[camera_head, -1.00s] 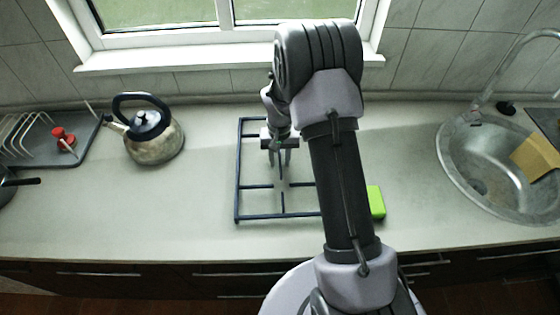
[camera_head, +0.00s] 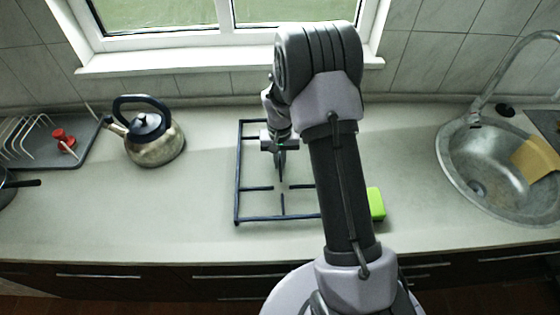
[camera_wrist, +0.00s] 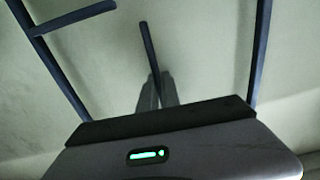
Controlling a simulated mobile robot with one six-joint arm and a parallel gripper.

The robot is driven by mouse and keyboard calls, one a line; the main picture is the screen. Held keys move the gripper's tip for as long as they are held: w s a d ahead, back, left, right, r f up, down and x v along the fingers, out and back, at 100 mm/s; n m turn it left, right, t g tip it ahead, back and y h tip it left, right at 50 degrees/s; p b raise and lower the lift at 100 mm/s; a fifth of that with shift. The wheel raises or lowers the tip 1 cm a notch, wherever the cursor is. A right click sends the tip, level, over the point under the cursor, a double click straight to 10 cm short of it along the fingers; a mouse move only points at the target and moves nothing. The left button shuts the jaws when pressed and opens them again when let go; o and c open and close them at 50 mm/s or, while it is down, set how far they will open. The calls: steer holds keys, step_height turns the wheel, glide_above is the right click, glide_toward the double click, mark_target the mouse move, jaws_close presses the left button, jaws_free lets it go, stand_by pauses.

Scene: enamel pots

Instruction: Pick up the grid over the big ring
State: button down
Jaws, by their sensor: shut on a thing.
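The grid (camera_head: 237,190) is a dark blue square frame with short inward bars, lying on the countertop below the window. My arm hides part of its right side. My gripper (camera_head: 281,176) points down inside the frame and is shut on one of its inward bars. In the wrist view, the fingertips of my gripper (camera_wrist: 157,88) meet at the end of a bar of the grid (camera_wrist: 147,45). I cannot make out a big ring in these frames.
A kettle (camera_head: 155,145) stands left of the grid, near a dish rack (camera_head: 50,145) with a red item. A green block (camera_head: 376,204) sits right of the grid, partly behind my arm. A round metal sink (camera_head: 475,165) is at the right. The counter between kettle and grid is clear.

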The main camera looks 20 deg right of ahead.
steer(key=shift+w, duration=0.1)
stand_by(0.8)
steer(key=shift+d+r+p, duration=0.1)
steer(key=shift+r+p, duration=0.65)
steer(key=shift+r, duration=1.2)
steer(key=s+d, duration=0.3)
steer(key=s, duration=0.1)
steer(key=s+d+p, duration=0.1)
steer(key=s+d, duration=0.3)
steer(key=s+d+r+p, duration=0.1)
steer(key=s+d, duration=0.2)
steer(key=s, duration=0.1)
steer(key=shift+s+d, duration=0.1)
steer(key=shift+d, duration=0.05)
